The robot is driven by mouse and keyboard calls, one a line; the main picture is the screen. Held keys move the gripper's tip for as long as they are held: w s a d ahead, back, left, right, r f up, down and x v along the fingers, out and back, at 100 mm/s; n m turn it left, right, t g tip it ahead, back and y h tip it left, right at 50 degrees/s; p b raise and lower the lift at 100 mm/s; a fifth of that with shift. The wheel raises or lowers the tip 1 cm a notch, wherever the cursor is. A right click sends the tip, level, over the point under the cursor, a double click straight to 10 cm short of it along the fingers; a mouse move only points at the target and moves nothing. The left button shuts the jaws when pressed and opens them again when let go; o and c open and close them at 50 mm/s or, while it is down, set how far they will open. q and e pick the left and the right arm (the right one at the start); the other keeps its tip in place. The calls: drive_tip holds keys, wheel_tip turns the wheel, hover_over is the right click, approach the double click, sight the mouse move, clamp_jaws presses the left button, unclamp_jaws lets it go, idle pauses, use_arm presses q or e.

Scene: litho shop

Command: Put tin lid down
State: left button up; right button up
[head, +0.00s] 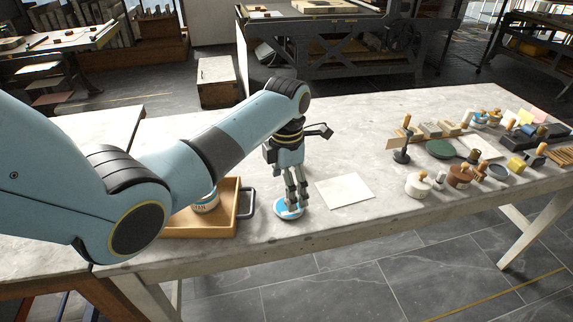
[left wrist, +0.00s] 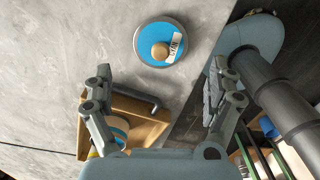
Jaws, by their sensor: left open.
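The tin lid (head: 281,212) is a blue disc with a pale rim. It lies flat on the grey stone table near the front edge. In the left wrist view the lid (left wrist: 146,46) shows a round wooden knob and a white label. My left gripper (head: 296,198) points down at the lid, its fingers open. In the left wrist view the gripper (left wrist: 160,78) has nothing between its fingers, and the lid lies beyond the fingertips. Whether a fingertip touches the lid, I cannot tell. My right gripper is not in view.
A wooden tray (head: 228,222) with a dark handle holds a tin (head: 206,204), left of the lid. A white sheet (head: 345,190) lies to the right. Several stamps, knobbed pieces and a green pan (head: 441,149) crowd the table's right end. The table between is clear.

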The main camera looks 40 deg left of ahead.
use_arm(q)
wheel_tip(320, 180, up, 6)
drive_tip(key=shift+r, duration=0.25)
drive_tip(key=shift+s, duration=0.1)
idle(0.4)
